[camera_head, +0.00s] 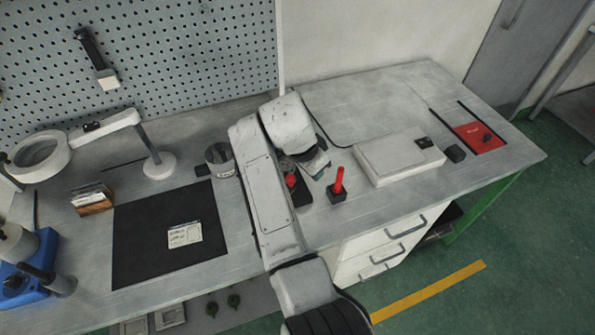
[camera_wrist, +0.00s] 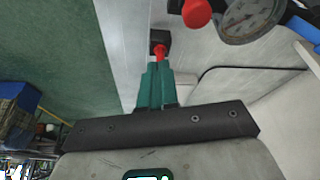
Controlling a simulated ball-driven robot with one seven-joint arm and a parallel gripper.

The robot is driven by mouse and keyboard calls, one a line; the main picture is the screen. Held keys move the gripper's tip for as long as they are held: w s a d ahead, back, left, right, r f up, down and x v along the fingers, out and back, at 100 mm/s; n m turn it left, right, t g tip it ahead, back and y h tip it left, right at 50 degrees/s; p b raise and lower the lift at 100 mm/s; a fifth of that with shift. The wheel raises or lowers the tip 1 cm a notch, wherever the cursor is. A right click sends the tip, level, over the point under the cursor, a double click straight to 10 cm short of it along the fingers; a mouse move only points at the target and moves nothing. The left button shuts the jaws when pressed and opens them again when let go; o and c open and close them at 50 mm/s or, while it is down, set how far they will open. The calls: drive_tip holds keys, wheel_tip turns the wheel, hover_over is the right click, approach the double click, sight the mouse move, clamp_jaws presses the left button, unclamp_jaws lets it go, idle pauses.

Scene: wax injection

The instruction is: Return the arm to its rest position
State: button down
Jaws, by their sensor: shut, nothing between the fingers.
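My gripper (camera_wrist: 157,85) shows in the wrist view as two green fingers pressed together, with nothing between them. In the head view my gripper (camera_head: 317,163) is at the end of my pale arm, which reaches across the middle of the bench. It hangs above the bench, close to a red stick (camera_head: 339,180) standing in a small dark holder. In the wrist view a red-topped piece (camera_wrist: 159,50) in a dark base appears just beyond the fingertips; I cannot tell the gap. My arm hides part of the bench behind it.
A white box (camera_head: 398,158) lies right of the red stick. A black mat (camera_head: 150,245), a lamp stand (camera_head: 158,165) and a blue machine (camera_head: 30,285) are on the left. A pegboard (camera_head: 180,50) rises behind the bench. A gauge (camera_wrist: 250,18) shows in the wrist view.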

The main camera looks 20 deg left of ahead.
drive_tip(key=a+r+b, duration=0.2)
drive_tip(key=a+r, duration=0.1)
drive_tip(key=r, duration=0.6)
drive_tip(key=s+d+f+n+g, duration=0.1)
drive_tip(key=s+d+f, duration=0.1)
drive_tip(key=d+f, duration=0.7)
drive_tip(key=s+d+f+n, duration=0.1)
drive_tip(key=s+d+f, duration=0.2)
drive_tip(key=d+f, duration=0.65)
drive_tip(key=s+d+f+n, duration=0.2)
drive_tip(key=s+d+f, duration=0.2)
drive_tip(key=s+d, duration=0.95)
drive_tip(key=s+d+n+y, duration=0.1)
drive_tip(key=s+d, duration=0.3)
drive_tip(key=s, duration=0.5)
drive_tip(key=s+d+n+g+y, duration=0.1)
drive_tip(key=s+d, duration=0.3)
drive_tip(key=s, duration=0.5)
drive_tip(key=shift+s+d, duration=0.15)
